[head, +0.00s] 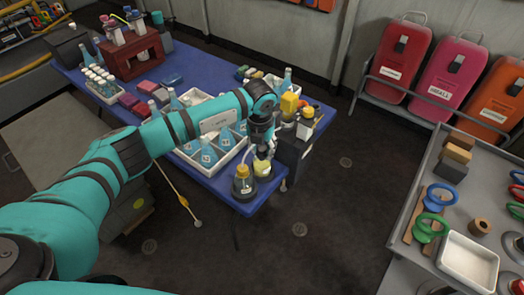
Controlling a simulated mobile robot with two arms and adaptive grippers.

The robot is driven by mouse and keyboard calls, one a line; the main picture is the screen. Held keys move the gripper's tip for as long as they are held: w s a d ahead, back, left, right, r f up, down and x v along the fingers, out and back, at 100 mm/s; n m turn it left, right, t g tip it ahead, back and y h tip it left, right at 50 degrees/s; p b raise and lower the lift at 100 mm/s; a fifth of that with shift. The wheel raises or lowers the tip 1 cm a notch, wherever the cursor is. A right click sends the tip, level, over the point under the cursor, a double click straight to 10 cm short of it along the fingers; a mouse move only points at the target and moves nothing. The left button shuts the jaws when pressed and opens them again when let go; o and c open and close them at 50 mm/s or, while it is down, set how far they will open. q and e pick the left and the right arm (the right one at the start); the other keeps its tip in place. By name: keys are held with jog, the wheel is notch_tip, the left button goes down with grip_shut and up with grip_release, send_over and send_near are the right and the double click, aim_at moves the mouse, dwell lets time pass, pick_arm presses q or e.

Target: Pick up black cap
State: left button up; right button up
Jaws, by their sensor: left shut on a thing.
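My left gripper (263,151) is over the near right corner of the blue table (240,200), pointing down. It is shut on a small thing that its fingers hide. I cannot make out a black cap for certain. A yellow jar (263,168) stands right below the fingertips. I cannot tell whether they touch it. A flask with yellow and dark parts (243,188) stands just left of the jar, with a pale tube rising from it. My right gripper is not in view.
A white crate (211,169) of blue bottles is left of the gripper. A dark box (292,150) with yellow-topped items stands at the right edge. A red rack (132,57) is at the back left. A grey cart (402,255) with tools stands right, across open floor.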

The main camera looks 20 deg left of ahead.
aim_at(265, 149)
pick_arm(q)
jog(key=shift+r, duration=0.15)
jog(key=shift+r, duration=0.3)
jog(key=shift+s+d+r+b, duration=0.15)
jog(key=shift+d+r+b, duration=0.2)
jog(key=shift+r, duration=0.3)
jog(key=shift+s+d+r+b, duration=0.15)
jog(key=shift+r+b, duration=0.3)
jog(key=shift+r, duration=0.15)
jog(key=s+d+r+b, duration=0.2)
jog(key=s+d, duration=0.6)
jog(key=d, duration=0.4)
jog(key=shift+s+r+b, duration=0.25)
jog(key=shift+s+b, duration=0.05)
jog(key=shift+b, duration=0.1)
